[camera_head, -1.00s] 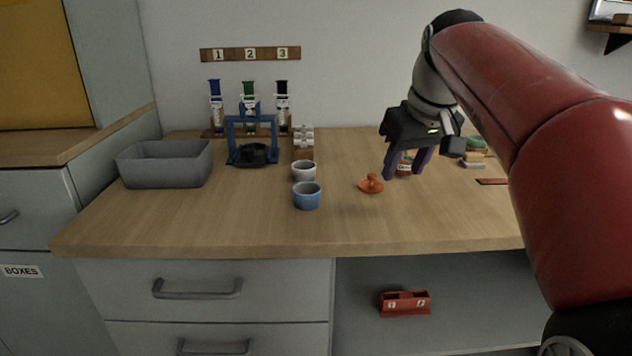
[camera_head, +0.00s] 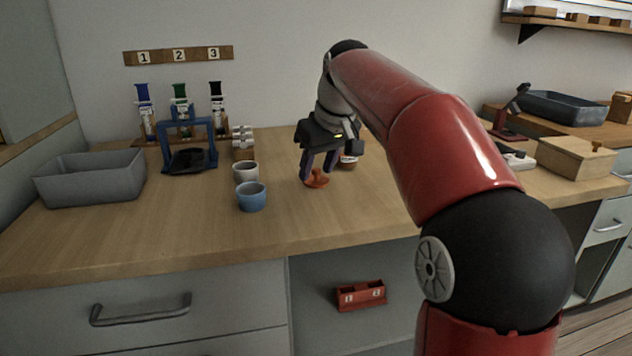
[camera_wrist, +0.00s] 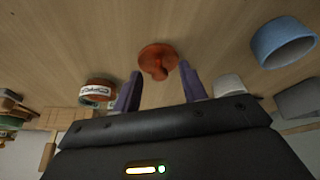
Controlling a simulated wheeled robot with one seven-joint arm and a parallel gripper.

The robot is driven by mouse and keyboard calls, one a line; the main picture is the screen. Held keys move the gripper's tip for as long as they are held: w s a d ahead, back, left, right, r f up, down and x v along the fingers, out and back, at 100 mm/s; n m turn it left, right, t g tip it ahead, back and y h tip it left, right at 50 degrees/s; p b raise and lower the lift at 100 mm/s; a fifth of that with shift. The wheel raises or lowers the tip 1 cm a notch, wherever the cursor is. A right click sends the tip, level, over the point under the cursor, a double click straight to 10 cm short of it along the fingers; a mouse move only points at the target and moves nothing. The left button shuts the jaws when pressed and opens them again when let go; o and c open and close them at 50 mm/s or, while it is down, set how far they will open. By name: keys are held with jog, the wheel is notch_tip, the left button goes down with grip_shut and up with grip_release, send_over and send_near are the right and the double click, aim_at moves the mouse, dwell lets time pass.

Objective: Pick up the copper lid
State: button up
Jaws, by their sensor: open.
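The copper lid (camera_head: 317,179) is a small orange-brown disc with a knob. It lies on the wooden worktop, right of the two cups. In the wrist view the lid (camera_wrist: 157,58) shows at the top centre, just beyond and between the fingertips. My gripper (camera_head: 319,172) is open and empty, its purple fingers pointing down close to the lid. In the head view the fingers overlap the lid's upper edge; whether they touch it I cannot tell. In the wrist view my gripper (camera_wrist: 160,80) has a clear gap between its fingers.
A blue cup (camera_head: 251,197) and a white cup (camera_head: 246,171) stand left of the lid. A labelled copper-coloured jar (camera_wrist: 98,92) stands close beside one finger. A grey bin (camera_head: 90,182) and a blue stand (camera_head: 188,145) are further left. The worktop's front is clear.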

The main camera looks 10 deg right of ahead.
grip_shut()
jog(key=shift+r, duration=0.2)
dwell(0.3)
